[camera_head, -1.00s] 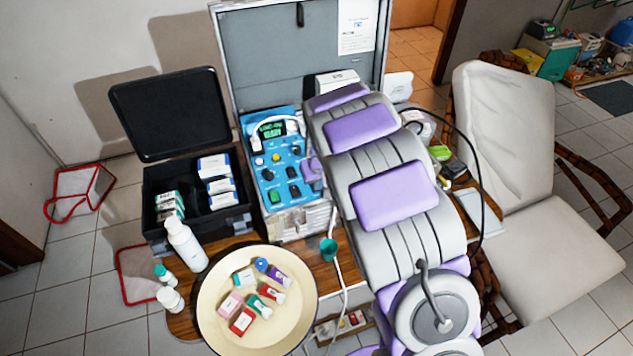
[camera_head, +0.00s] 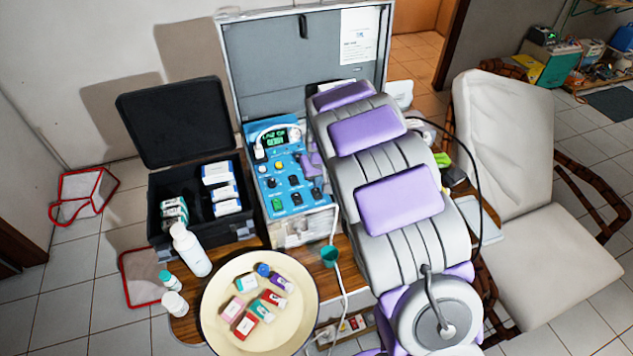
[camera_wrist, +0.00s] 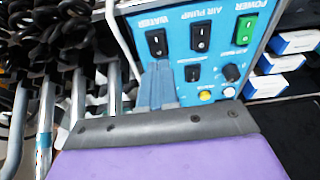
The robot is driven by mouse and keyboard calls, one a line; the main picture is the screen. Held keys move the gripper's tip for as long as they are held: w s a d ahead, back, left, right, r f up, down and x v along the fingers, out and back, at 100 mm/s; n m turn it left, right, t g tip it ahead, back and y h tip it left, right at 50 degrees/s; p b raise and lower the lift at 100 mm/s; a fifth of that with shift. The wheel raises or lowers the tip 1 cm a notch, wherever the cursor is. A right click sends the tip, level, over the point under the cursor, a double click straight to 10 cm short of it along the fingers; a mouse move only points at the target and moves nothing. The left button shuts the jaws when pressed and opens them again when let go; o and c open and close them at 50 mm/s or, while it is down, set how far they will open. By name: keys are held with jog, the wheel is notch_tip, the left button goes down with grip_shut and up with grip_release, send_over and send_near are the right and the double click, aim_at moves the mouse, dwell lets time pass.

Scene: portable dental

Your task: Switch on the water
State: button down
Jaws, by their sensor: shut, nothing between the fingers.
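A blue control panel (camera_head: 283,160) stands in the open grey case. The wrist view shows it upside down, with labels WATER, AIR PUMP and POWER. The black WATER rocker switch (camera_wrist: 156,43) is at the left of that view, and at the panel's lower right in the head view (camera_head: 316,193). I cannot tell which way it is pressed. My gripper (camera_wrist: 161,66) is shut and empty, its blue-grey fingertips close by the WATER switch in the picture. I cannot tell whether they touch it. The AIR PUMP switch (camera_wrist: 201,37) is black; the POWER switch (camera_wrist: 244,28) is green.
A smaller black switch (camera_wrist: 192,73), a yellow button (camera_wrist: 206,96) and a black knob (camera_wrist: 232,72) sit near the fingers. A black open case (camera_head: 205,205), a white bottle (camera_head: 191,250) and a cream tray (camera_head: 215,317) surround the panel. A hose hangs beside the teal cup (camera_head: 330,256).

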jog(key=s+d+r+p, duration=0.1)
jog(key=s+r, duration=0.3)
jog(key=r, duration=0.4)
jog(key=shift+s+r, duration=0.35)
jog(key=shift+d, duration=0.1)
jog(key=s+d+r+m+g, duration=0.1)
jog(key=s+d+r, duration=0.1)
jog(key=s, duration=1.1)
jog(key=s+d+r+m+g, duration=0.1)
jog(key=s+d+r+g, duration=0.1)
jog(key=s, duration=1.1)
jog(key=s+d+r+m+g, duration=0.1)
jog(key=s+d+r, duration=0.2)
jog(key=s, duration=1.1)
jog(key=shift+d+r+g+h, duration=0.15)
jog(key=shift+r+g+h, duration=0.2)
jog(key=shift+r, duration=0.35)
